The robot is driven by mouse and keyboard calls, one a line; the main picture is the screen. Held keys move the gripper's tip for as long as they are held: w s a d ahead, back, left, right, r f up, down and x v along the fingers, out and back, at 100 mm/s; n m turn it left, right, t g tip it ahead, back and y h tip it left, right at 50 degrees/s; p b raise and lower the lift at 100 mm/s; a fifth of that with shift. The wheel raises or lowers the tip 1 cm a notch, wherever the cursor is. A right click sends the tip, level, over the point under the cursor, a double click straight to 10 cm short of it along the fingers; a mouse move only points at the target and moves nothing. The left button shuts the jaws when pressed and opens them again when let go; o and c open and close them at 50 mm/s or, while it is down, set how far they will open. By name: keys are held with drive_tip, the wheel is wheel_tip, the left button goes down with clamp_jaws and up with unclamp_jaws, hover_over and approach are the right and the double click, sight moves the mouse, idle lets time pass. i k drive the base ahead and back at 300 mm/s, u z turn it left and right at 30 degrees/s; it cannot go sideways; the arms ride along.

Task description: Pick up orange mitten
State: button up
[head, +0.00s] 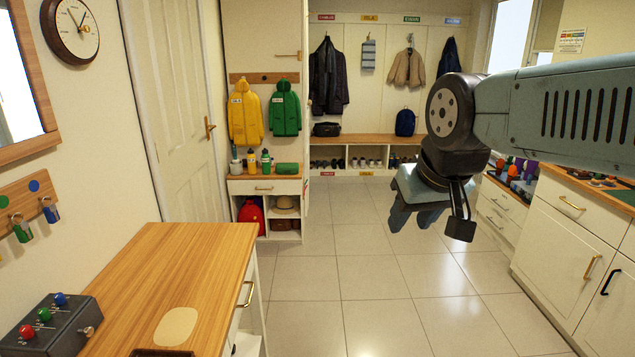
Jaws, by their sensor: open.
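No orange mitten can be made out for certain. A row of small coloured things (515,171), with purple, red and orange among them, stands on the right-hand counter behind my arm. They are too small and partly covered to tell whether one is a mitten. My gripper (412,218) hangs in the air over the middle of the floor, pointing down, open and with nothing seen in it. It is apart from the counters.
A wooden-topped cabinet (165,270) stands at near left, with a switch box (48,325) on it. White drawers and cupboards (570,235) line the right side. Shoe cubbies (365,150) and hanging coats are at the back. The tiled floor (375,270) between is clear.

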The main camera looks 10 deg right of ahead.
sight(512, 173)
drive_tip(key=z, duration=0.1)
drive_tip(key=i, duration=2.15)
drive_tip(key=z, duration=0.25)
drive_tip(key=i, duration=2.15)
drive_tip(key=z, duration=0.65)
drive_tip(key=i, duration=1.1)
drive_tip(key=z, duration=0.85)
drive_tip(key=i, duration=0.95)
drive_tip(key=z, duration=1.35)
drive_tip(key=i, duration=1.25)
drive_tip(key=z, duration=0.5)
